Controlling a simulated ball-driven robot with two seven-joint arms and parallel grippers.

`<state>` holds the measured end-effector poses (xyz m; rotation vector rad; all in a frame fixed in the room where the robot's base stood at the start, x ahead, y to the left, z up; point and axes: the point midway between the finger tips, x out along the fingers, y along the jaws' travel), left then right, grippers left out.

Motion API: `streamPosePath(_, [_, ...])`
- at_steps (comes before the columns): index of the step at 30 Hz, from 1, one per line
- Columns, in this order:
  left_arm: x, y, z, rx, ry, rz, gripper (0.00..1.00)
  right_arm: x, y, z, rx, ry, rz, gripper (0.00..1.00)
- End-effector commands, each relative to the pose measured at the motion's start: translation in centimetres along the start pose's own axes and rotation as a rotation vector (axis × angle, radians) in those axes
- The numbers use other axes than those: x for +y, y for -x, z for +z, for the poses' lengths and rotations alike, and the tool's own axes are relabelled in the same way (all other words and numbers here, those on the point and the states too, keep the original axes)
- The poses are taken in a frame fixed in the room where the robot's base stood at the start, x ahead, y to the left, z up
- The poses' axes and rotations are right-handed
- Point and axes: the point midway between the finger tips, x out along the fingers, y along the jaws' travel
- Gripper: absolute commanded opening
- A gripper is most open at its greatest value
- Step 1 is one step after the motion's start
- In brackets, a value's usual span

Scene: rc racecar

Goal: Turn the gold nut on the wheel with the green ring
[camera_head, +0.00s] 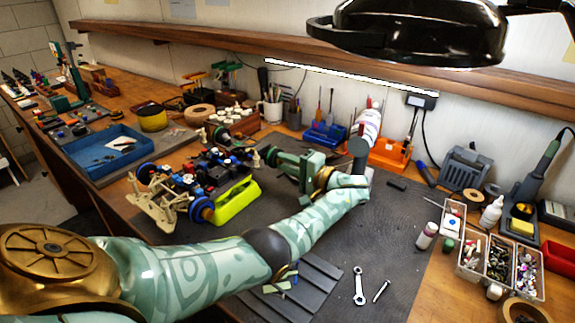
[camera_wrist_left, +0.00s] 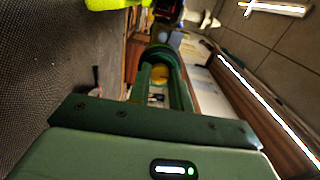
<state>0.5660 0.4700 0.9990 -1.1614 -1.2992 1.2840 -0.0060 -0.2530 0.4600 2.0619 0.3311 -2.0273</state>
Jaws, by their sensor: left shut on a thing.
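The toy car (camera_head: 205,170) stands on the dark mat, with blue-ringed wheels on its near side. A dark wheel with some green (camera_head: 218,136) shows at its far side; its nut is not clear there. My left gripper (camera_head: 271,156) is just right of the car, pointing left toward it. In the left wrist view my left fingers (camera_wrist_left: 160,56) come together at their tips beside the car. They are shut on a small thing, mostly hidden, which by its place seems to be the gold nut. My right gripper is not in view.
A blue tray (camera_head: 98,163) lies left of the car. A tape roll (camera_head: 199,112) and a mug (camera_head: 270,114) stand behind it. A wrench (camera_head: 359,287) and a screw lie on the mat's clear front right. Parts boxes (camera_head: 498,262) stand at the right.

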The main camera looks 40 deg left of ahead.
Motion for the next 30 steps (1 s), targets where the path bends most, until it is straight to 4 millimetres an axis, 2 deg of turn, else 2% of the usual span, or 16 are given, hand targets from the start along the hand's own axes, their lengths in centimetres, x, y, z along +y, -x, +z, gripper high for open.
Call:
streamPosePath(13, [0.2, 0.0, 0.1, 0.000, 0.006, 0.002, 0.00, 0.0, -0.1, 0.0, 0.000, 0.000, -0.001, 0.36])
streamPosePath(14, [0.2, 0.0, 0.1, 0.000, 0.006, 0.003, 0.23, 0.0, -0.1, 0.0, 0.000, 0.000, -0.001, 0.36])
streamPosePath(16, [0.2, 0.0, 0.1, 0.000, 0.006, 0.002, 0.43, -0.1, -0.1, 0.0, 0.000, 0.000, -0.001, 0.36])
streamPosePath(26, [0.1, 0.3, 0.0, 0.000, 0.008, 0.001, 0.43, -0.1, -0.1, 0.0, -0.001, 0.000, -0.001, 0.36])
streamPosePath(30, [0.2, 2.1, -0.1, 0.002, 0.007, 0.004, 0.43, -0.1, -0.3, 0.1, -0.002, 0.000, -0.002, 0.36])
